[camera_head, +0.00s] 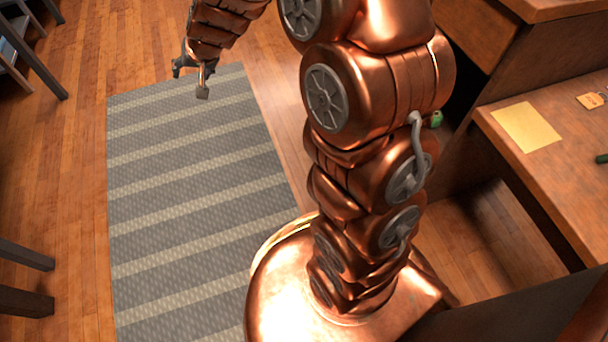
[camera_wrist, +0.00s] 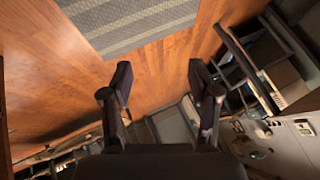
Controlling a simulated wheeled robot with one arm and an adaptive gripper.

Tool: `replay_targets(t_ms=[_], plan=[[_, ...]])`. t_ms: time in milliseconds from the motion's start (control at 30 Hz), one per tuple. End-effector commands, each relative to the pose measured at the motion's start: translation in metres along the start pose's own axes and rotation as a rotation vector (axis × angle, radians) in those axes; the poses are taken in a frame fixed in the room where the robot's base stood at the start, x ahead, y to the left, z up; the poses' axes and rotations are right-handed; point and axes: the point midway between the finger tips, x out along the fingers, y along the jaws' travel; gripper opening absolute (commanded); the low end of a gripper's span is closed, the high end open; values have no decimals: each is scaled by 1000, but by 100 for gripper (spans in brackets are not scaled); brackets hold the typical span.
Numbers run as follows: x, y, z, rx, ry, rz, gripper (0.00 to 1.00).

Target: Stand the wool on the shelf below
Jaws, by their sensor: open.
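My gripper (camera_wrist: 160,78) is open and empty in the wrist view, its two dark fingers spread apart above the wooden floor. In the head view my gripper (camera_head: 192,75) hangs near the far end of the striped rug. I cannot make out any wool for certain in either view. A dark shelf unit (camera_wrist: 250,65) stands at the right of the wrist view, with items on it too small to tell. Which shelf is the one below, I cannot tell.
The grey striped rug (camera_head: 190,190) lies on open wooden floor. A wooden counter (camera_head: 560,190) stands at the right with a yellow sheet (camera_head: 527,127) on it. A small green thing (camera_head: 436,119) shows beside my arm. Dark furniture legs (camera_head: 25,280) stand at the left.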

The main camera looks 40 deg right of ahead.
Motion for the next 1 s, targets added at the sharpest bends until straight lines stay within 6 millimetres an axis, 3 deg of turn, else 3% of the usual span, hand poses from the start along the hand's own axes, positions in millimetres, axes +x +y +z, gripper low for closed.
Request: replay_targets(t_ms=[133, 267, 500, 600, 800, 1000], plan=[[-43, -7, 67, -99, -168, 0, 61], [-82, 3, 127, -177, -320, 34, 61], [-164, 52, 228, -286, -586, 164, 61], [-198, 77, 261, -314, -682, 236, 61], [-245, 114, 302, -336, -805, 347, 61], [-258, 124, 311, -338, -840, 380, 61]])
